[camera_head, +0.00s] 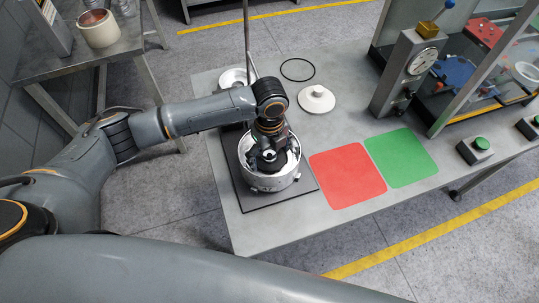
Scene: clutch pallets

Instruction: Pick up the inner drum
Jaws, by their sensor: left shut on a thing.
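A silver metal drum (270,181) stands upright on a dark square plate (244,199) at the left end of the grey table. My left gripper (268,156) points down into the drum's open top and is shut on a part there. The gripper and wrist hide most of the drum's inside, so I cannot tell the inner drum apart from the outer one. My right gripper is not in view.
A red square (347,175) and a green square (401,157) lie flat on the table to the right. Behind are a black ring (298,69), a white lidded disc (316,98) and a silver round part (233,79). A gauge press (406,70) and green buttons (481,143) stand at right.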

